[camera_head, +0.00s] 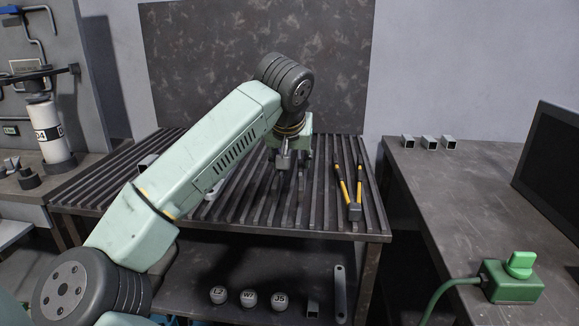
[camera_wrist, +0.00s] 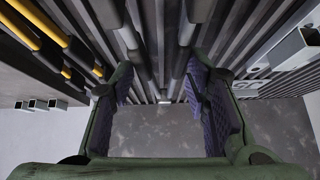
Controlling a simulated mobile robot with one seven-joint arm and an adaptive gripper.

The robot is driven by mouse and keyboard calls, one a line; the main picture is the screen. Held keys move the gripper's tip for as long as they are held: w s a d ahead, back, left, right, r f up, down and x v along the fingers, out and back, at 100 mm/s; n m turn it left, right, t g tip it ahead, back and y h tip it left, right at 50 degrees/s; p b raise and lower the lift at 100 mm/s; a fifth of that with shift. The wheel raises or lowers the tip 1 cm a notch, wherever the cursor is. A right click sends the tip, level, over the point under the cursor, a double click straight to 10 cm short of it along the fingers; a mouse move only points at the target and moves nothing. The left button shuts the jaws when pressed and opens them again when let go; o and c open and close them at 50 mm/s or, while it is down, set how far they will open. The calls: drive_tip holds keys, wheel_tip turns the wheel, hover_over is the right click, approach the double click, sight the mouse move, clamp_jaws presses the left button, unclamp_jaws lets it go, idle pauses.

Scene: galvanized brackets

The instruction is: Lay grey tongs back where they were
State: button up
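My gripper (camera_wrist: 162,105) is open, its two green fingers with dark ridged pads spread wide. In the head view my gripper (camera_head: 290,165) hangs low over the slatted rack table (camera_head: 225,226). In the wrist view, long grey and dark handles that look like the grey tongs (camera_wrist: 184,38) run between and beyond the fingers, along the slats. I see no pad clearly touching them. Their joined end is out of the wrist view and hard to make out in the head view. Whether they rest fully on the slats I cannot tell.
Yellow-and-black tongs (camera_head: 356,211) lie right of my gripper; their handles show in the wrist view (camera_wrist: 50,25). A square tube (camera_wrist: 297,47) lies on the other side. A dark panel (camera_head: 255,60) stands behind. The right bench holds small tubes (camera_head: 428,142) and a green switch box (camera_head: 512,282).

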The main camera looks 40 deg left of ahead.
drive_tip(key=shift+w+a+f, duration=0.1)
drive_tip(key=shift+w+a, duration=0.3)
drive_tip(key=shift+a, duration=0.2)
drive_tip(key=shift+f, duration=1.7)
drive_tip(key=shift+f, duration=0.1)
drive_tip(key=o, duration=0.6)
drive_tip(key=shift+c, duration=0.2)
